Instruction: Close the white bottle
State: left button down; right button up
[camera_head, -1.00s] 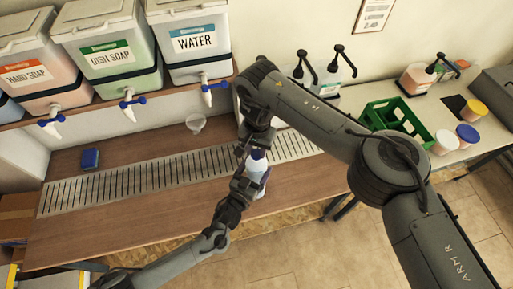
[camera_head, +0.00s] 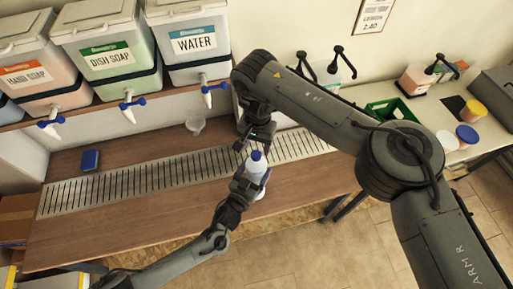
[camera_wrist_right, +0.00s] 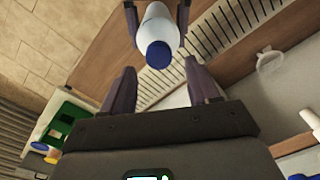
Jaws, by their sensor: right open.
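The white bottle (camera_head: 257,172) stands upright over the counter's front part with a blue cap (camera_head: 256,155) on its top. The right wrist view shows the bottle (camera_wrist_right: 156,22) and its blue cap (camera_wrist_right: 159,54) from above. My left gripper (camera_head: 248,181) is shut around the bottle's body, with one finger (camera_wrist_right: 131,18) on each side. My right gripper (camera_head: 250,142) is open and empty just above and behind the cap. Its two fingers (camera_wrist_right: 156,68) show apart in the wrist view, with the cap beyond their tips. How tightly the cap sits cannot be told.
A metal drain grate (camera_head: 130,183) runs along the wooden counter (camera_head: 120,222). A clear funnel (camera_head: 195,125) and a blue box (camera_head: 90,159) lie behind it. Drums with taps, including WATER (camera_head: 195,45), stand on the shelf. A green crate (camera_head: 390,108) is at right.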

jog(key=shift+r, duration=0.7)
jog(key=shift+c, duration=0.2)
